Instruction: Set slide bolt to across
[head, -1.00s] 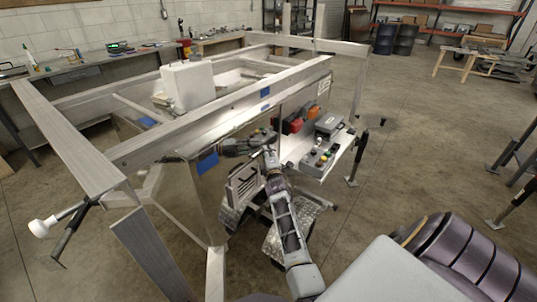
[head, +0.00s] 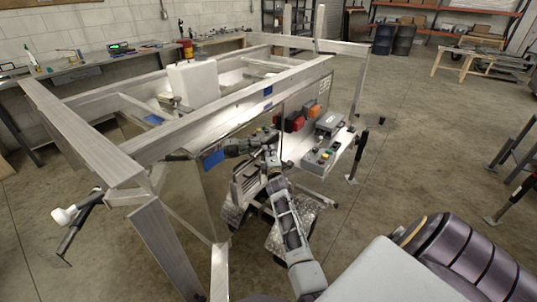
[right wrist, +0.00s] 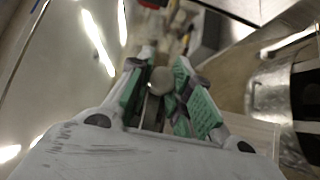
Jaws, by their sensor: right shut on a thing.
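My right arm reaches up from the bottom centre in the head view, and its gripper (head: 268,157) is at the reflective side panel of the aluminium trailer. In the right wrist view the gripper (right wrist: 160,92) has its green-padded fingers closed around a rounded beige-grey knob (right wrist: 161,80), which I take to be the slide bolt's knob. The bolt's bar and its exact setting are hidden by the fingers and blurred. In the head view the bolt is too small to tell apart. My left gripper is not in view.
Red and orange boxes (head: 293,122) and a control box with buttons (head: 322,157) sit right of the gripper. A diamond-plate fender (head: 290,238) is below it. The trailer's top rail (head: 190,122) runs above.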

